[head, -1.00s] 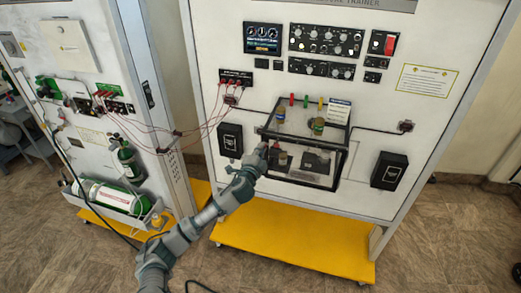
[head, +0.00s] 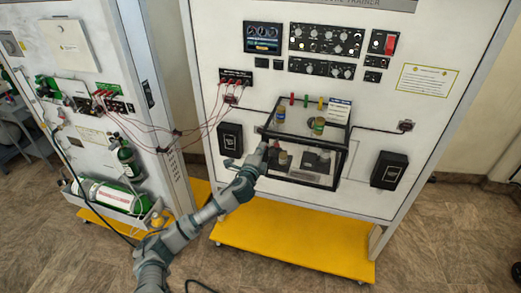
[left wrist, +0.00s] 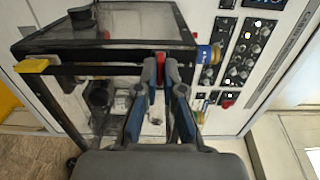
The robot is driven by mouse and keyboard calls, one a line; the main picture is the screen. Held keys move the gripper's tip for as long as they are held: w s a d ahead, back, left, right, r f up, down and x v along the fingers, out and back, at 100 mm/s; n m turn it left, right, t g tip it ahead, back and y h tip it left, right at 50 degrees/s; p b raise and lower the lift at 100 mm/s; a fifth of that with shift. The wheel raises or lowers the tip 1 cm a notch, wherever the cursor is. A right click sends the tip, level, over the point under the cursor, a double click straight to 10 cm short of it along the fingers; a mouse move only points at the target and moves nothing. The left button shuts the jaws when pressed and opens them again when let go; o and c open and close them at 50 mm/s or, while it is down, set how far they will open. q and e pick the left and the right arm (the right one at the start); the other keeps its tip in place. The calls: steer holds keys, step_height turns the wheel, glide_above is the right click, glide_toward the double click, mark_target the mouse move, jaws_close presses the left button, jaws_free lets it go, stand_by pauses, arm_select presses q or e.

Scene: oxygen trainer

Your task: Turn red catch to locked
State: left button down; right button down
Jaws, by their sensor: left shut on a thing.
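The red catch (left wrist: 161,69) shows in the left wrist view at the front top edge of a clear box with a black frame (left wrist: 110,45). My left gripper (left wrist: 160,72) is shut on the red catch, with a fingertip on each side of it. In the head view my left gripper (head: 262,150) is at the left front edge of the box (head: 345,150) and hides the red catch. A yellow catch (left wrist: 31,66) sits at the other end of the same edge. My right gripper is not in view.
The box hangs on a white panel above a yellow base (head: 290,240). Black boxes (head: 389,170) flank it. Red cables (head: 180,133) run left to a second panel with green cylinders (head: 110,195). Inside the box are small jars (head: 318,125). The floor at right is clear.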

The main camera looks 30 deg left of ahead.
arm_select(q)
steer(key=shift+d+f, duration=0.15)
steer(key=shift+f, duration=0.2)
steer(key=c, duration=1.4)
jaws_free()
steer(key=shift+c, duration=0.2)
steer(key=shift+o, duration=0.7)
steer(key=shift+r, duration=0.15)
steer(key=v, duration=1.1)
steer(key=shift+s, duration=0.4)
